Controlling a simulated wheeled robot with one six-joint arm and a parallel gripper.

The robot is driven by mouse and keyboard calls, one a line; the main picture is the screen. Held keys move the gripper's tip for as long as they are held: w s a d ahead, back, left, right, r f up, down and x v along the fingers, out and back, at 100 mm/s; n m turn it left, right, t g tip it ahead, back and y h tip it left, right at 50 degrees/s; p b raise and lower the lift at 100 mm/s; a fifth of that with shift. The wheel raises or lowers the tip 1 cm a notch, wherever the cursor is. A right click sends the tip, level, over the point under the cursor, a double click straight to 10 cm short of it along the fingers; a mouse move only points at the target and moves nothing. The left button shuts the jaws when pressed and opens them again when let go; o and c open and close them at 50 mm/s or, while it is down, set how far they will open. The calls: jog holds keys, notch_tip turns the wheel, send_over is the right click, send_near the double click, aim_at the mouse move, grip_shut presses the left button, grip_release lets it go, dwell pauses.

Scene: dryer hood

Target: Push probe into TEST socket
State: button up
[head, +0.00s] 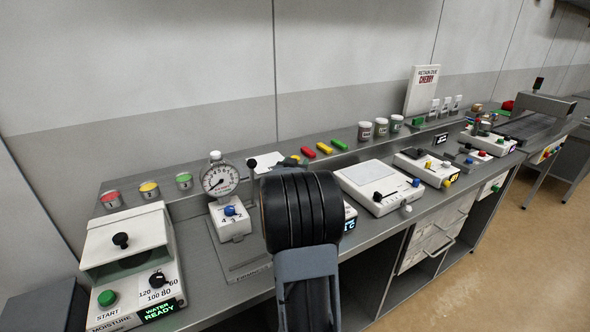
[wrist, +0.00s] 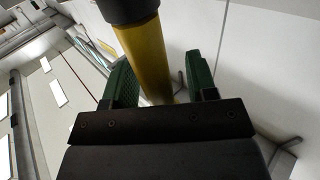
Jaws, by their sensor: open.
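In the wrist view, a yellow rod with a black upper part (wrist: 147,58) stands between the two green-padded fingers of my gripper (wrist: 160,75). The fingers are open, one on each side of the rod. A gap shows on the right; contact on the left is unclear. The rod looks like the probe, though no label shows. I cannot make out a TEST socket.
A moisture box (head: 125,250) reading "WATER READY" stands at the left, with a dial gauge (head: 220,181) beside it. A white panel with a black lever (head: 380,188) is right of my arm. Several jars and coloured sticks (head: 325,148) line the back shelf.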

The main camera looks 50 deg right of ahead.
jog(key=shift+w+d, duration=0.1)
jog(key=shift+d, duration=0.05)
jog(key=shift+c, duration=0.3)
grip_shut()
notch_tip(320, 180, up, 10)
jog(key=p, duration=0.1)
dwell(0.6)
